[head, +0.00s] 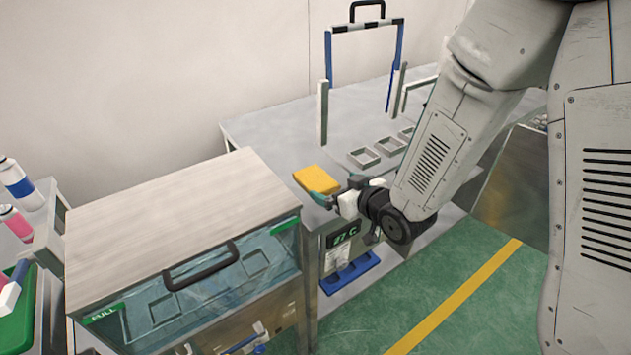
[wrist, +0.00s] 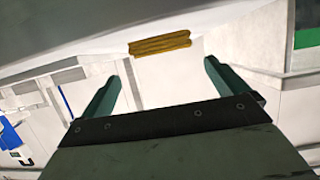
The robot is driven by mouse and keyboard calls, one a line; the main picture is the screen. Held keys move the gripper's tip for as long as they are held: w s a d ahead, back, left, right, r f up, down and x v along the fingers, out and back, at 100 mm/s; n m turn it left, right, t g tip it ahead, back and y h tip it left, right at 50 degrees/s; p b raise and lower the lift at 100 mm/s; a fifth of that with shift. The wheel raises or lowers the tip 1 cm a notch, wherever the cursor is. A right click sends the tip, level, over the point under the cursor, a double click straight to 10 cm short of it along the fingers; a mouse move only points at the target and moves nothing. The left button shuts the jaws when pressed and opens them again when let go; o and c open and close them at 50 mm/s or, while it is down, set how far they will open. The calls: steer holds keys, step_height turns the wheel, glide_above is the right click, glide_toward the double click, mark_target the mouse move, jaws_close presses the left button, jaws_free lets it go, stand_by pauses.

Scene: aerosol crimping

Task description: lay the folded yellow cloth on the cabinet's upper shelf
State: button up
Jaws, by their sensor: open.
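The folded yellow cloth (head: 317,179) is at the front edge of the grey table in the head view, just beyond my gripper (head: 311,193). In the wrist view the cloth (wrist: 160,44) shows nearly edge-on, as stacked layers, ahead of the gap between the fingertips. My gripper (wrist: 168,62) is open, with a teal finger on each side and nothing between them. What the cloth rests on is not clear. A wood-topped cabinet (head: 165,210) stands at the lower left. Its clear front panel with a dark handle appears shut, with square outlines behind it.
The grey table (head: 265,128) carries small square frames (head: 364,157) and a blue-legged stand (head: 366,25). A display unit (head: 343,240) is below my gripper. Bottles (head: 18,182) stand at the far left. Green floor (head: 440,290) is clear at the lower right.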

mark_target(318, 180)
steer(key=x, duration=0.7)
steer(key=shift+w+a+f, duration=0.15)
steer(key=shift+a, duration=0.2)
steer(key=c, duration=1.1)
